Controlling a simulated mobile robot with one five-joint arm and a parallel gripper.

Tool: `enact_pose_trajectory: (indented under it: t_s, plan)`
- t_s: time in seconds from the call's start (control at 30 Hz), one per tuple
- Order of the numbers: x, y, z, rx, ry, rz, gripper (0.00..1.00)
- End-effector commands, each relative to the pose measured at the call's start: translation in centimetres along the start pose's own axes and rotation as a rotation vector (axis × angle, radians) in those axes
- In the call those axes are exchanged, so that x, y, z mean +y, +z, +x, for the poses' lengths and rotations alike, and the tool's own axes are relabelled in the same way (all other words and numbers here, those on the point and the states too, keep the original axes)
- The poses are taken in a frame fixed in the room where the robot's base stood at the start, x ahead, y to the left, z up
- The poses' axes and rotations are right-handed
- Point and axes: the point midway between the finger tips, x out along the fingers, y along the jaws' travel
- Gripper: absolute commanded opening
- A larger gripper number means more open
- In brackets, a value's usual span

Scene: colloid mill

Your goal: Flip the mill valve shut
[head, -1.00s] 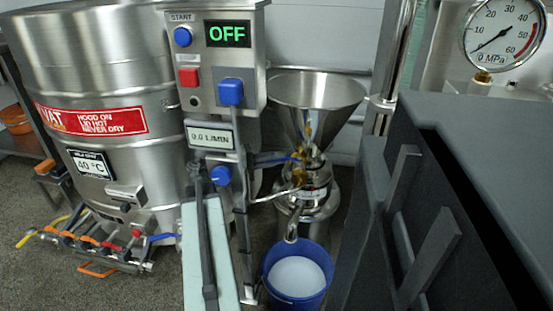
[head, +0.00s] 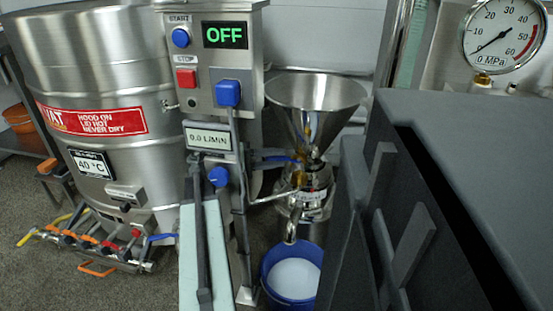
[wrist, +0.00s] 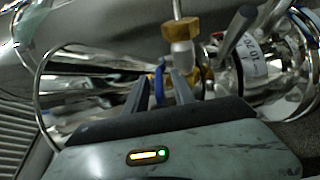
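The colloid mill has a steel funnel hopper (head: 315,95) above a steel body. A blue valve handle (head: 280,158) and brass fittings (head: 298,177) show at the funnel's lower end, partly behind the control post. In the wrist view, the blue handle (wrist: 158,86) stands upright between the two dark fingers of my gripper (wrist: 160,88), with narrow gaps seeming to show on both sides. The gripper looks open around it; contact cannot be told. A brass fitting (wrist: 181,28) is just beyond the right finger.
The control post (head: 208,100) reads OFF and stands close left of the mill. A steel vat (head: 100,90) is further left, with coloured valves (head: 95,242) low down. A blue bucket (head: 268,278) with white contents stands under the outlet. A pressure gauge (head: 503,35) reads near zero.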

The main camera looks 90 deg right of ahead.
Motion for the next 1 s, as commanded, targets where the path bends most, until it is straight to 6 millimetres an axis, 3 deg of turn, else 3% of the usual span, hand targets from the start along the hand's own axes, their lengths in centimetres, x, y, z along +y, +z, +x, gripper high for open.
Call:
enact_pose_trajectory:
  t_s: [0.47, 1.0]
  plan:
    - [0.0, -0.1, -7.3, 0.002, 0.0, 0.0, 0.31]
    - [0.0, 0.0, -7.7, 0.0, 0.0, 0.0, 0.31]
